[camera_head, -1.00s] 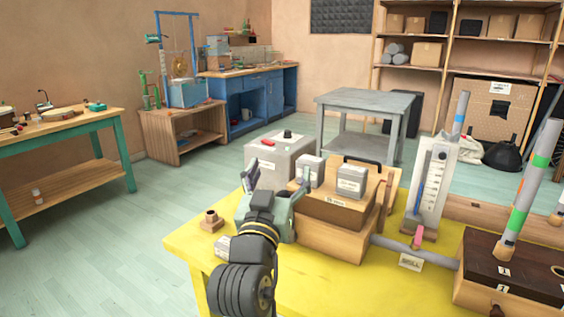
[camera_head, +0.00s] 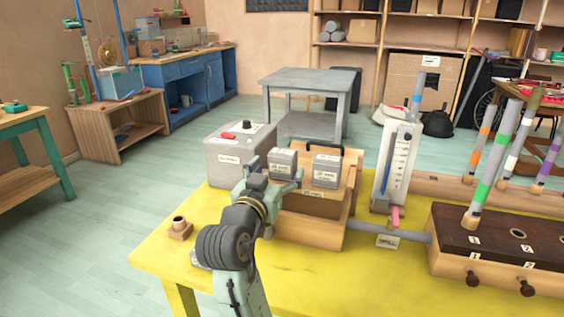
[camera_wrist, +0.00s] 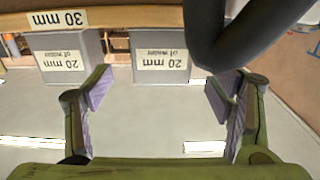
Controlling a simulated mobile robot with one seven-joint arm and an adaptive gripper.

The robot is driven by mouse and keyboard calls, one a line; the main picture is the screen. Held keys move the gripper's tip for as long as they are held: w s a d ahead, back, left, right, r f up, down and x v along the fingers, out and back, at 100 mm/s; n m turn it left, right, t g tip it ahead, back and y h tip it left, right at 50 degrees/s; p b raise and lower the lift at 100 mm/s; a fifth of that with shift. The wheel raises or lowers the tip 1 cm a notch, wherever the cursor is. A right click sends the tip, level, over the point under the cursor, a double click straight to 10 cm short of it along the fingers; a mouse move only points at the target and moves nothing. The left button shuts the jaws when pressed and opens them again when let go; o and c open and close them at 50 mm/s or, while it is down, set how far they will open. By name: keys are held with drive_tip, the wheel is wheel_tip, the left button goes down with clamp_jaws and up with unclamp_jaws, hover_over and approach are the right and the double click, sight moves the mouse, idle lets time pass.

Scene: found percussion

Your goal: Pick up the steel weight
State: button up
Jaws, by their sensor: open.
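Two grey block weights stand on the wooden box (camera_head: 318,203), a left one (camera_head: 283,161) and a right one (camera_head: 326,171). Which one is the steel weight I cannot tell. In the wrist view, turned upside down, one block (camera_wrist: 95,45) and another (camera_wrist: 118,42) each bear a "20 mm of water" label. My gripper (camera_head: 269,178) is open and empty, close in front of the left block in the head view; its fingers hide part of that block's lower edge. In the wrist view the two fingers (camera_wrist: 160,95) are wide apart, with nothing gripped.
A grey metal box (camera_head: 238,160) with a red part on top stands left of the weights. A black handle (camera_head: 322,149) rises behind them. A gauge board (camera_head: 399,168) and a drawer box with upright tubes (camera_head: 500,240) stand right. The yellow table (camera_head: 345,285) has clear room in front.

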sight(280, 164)
drive_tip(key=p+x, duration=0.1)
drive_tip(key=x, duration=0.3)
drive_tip(key=shift+w+r+p, duration=0.2)
drive_tip(key=shift+p, duration=0.15)
drive_tip(key=shift+w+d+f, duration=0.1)
drive_tip(key=shift+w+d, duration=0.05)
drive_tip(key=shift+w, duration=0.35)
drive_tip(key=shift+c, duration=0.6)
clamp_jaws()
